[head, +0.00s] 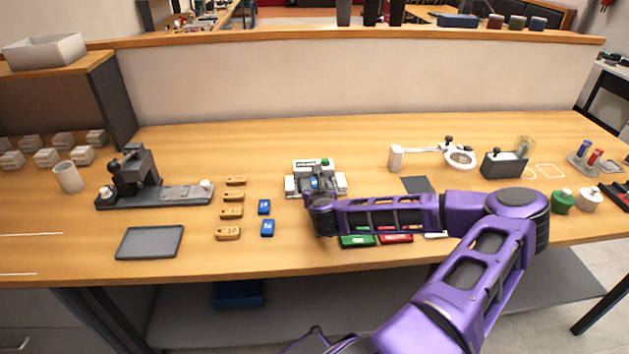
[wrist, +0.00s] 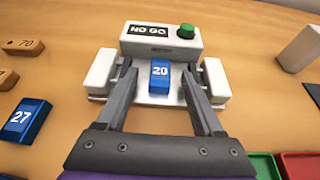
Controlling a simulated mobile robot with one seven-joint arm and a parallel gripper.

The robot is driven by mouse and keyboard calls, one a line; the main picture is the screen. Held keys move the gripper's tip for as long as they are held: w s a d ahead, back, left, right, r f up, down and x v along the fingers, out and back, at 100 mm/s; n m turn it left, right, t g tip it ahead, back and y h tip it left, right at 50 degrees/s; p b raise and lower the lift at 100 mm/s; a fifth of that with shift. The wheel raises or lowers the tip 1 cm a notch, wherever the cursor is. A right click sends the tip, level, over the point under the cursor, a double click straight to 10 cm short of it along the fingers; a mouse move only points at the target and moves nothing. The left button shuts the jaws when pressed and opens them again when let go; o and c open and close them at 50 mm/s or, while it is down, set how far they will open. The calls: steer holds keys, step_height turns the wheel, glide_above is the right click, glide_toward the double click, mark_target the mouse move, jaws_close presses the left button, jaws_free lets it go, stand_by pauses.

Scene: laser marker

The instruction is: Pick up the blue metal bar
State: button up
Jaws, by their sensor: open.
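A blue metal bar marked 20 (wrist: 160,76) lies on the metal plate of a white gauge station (wrist: 160,42), between its two white side blocks. The station's display reads NO GO. The bar also shows partly in the head view (head: 314,183), behind my gripper. My gripper (wrist: 159,80) is open, one finger to the left of the bar and one to the right, with gaps on both sides. Two other blue bars lie on the table to the left in the head view, a far one (head: 264,207) and a near one (head: 267,228).
Several brass tags (head: 231,212) lie left of the blue bars. A green tray (head: 357,240) and a red tray (head: 396,236) sit beneath my forearm. A grey tray (head: 150,242) and a dark press-like device (head: 140,180) stand further left.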

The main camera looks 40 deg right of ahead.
steer(key=shift+w+d, duration=0.1)
steer(key=shift+w, duration=0.05)
steer(key=shift+c, duration=0.3)
jaws_close()
